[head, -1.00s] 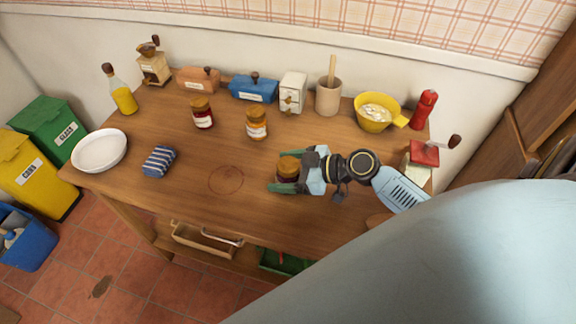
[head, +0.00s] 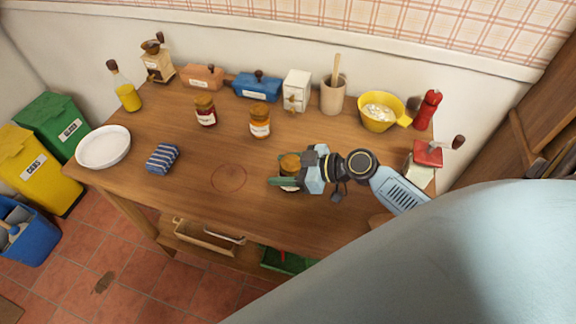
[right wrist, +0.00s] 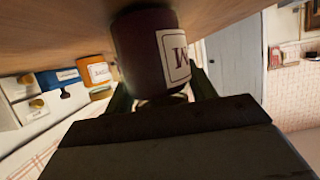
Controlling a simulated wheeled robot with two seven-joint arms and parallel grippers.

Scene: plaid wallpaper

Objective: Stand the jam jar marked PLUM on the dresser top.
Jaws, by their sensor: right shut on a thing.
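My right gripper (head: 289,176) is shut around a dark jam jar (head: 290,171) with an orange-brown lid, over the front middle of the wooden table. In the right wrist view the dark purple jar (right wrist: 145,55) is between the fingers. Its pale label is cut off at the side, with only an "M" readable. I cannot tell whether its base touches the table. A dark red jar (head: 205,112) and an amber jar (head: 260,122) stand farther back; their labels are too small to read. The wooden top (head: 200,210) carries them all. My left gripper is out of view.
A faint ring mark (head: 229,178) lies on clear wood left of the gripper. A striped cloth (head: 162,158) and white plate (head: 103,147) are at left. A yellow bowl (head: 402,117), red pepper mill (head: 428,109) and red-topped grinder (head: 428,155) line the right side.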

